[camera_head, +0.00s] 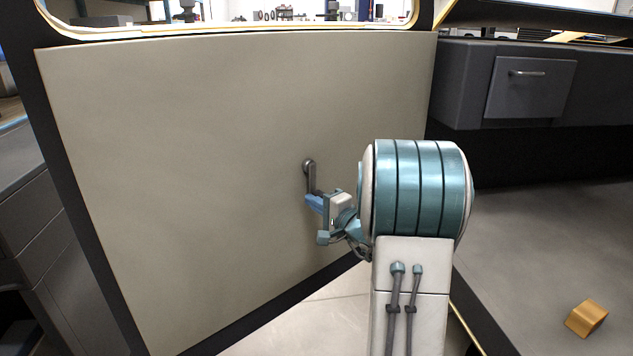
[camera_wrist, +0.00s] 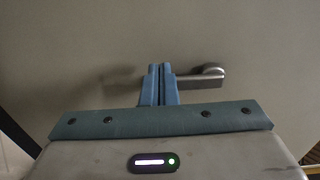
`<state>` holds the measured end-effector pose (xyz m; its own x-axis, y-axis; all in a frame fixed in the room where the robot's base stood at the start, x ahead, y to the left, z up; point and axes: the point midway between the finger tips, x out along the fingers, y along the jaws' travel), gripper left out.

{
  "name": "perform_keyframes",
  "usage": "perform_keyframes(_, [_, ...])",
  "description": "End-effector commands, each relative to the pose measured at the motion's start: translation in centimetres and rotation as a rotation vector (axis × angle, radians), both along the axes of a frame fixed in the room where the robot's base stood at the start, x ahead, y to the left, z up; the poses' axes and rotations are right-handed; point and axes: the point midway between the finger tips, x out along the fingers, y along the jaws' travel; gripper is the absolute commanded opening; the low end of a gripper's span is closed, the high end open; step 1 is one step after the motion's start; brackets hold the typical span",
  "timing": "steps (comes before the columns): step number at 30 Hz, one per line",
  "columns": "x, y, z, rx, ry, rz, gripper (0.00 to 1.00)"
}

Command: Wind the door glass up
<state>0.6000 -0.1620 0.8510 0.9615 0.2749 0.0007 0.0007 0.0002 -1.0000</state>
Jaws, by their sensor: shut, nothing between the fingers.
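A dark metal window crank (camera_head: 310,176) is mounted on the beige door panel (camera_head: 190,150). In the head view its arm hangs down from the pivot. My gripper (camera_head: 313,203) is at the lower, free end of the crank. In the wrist view the crank (camera_wrist: 208,77) runs from its pivot at right to behind my gripper's blue fingers (camera_wrist: 159,78). The fingers are together with nothing between them. They hide the crank's free end and knob, and I cannot tell whether they touch it. No glass can be made out in the window opening above the panel.
The window frame (camera_head: 235,34) edges the top of the door. At right is a grey dashboard with a glove box (camera_head: 530,88). A small orange-tan block (camera_head: 586,318) lies on the floor at lower right. The panel around the crank is clear.

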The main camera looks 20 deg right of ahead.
Motion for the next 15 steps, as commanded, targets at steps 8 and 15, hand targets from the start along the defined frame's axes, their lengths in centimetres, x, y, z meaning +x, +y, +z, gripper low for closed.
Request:
perform_keyframes(8, [0.4, -1.4, -0.1, -0.001, 0.000, -0.003, 0.00])
perform_keyframes(15, [0.3, -1.6, 0.0, -0.001, 0.000, -0.008, 0.00])
